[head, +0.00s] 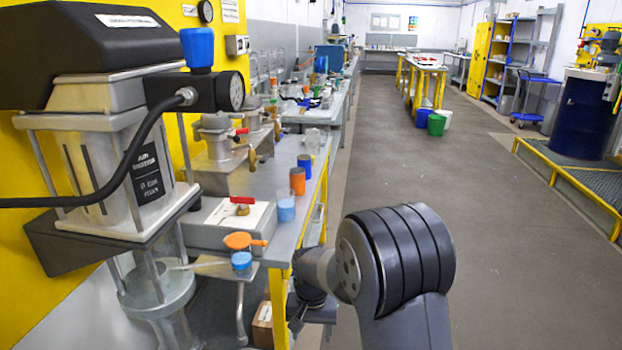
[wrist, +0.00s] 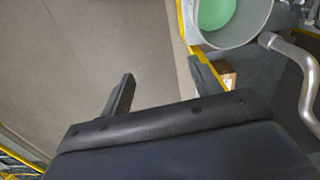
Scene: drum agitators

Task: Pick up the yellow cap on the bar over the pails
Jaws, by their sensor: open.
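Blue (head: 424,117), green (head: 436,126) and white (head: 446,118) pails stand on the floor beside a yellow-framed table (head: 425,64) far down the aisle. I cannot make out a yellow cap or the bar over the pails at this distance. My gripper shows in the wrist view (wrist: 164,84), with its two fingers wide apart and nothing between them. In the head view it is partly hidden by my arm, low beside the near bench (head: 316,185).
A metal vessel (wrist: 232,40) with a green inside and a bent pipe (wrist: 298,62) are close to my right finger in the wrist view. A drum (head: 582,117) stands behind a yellow rail (head: 567,178) at right. The middle aisle (head: 480,220) is clear.

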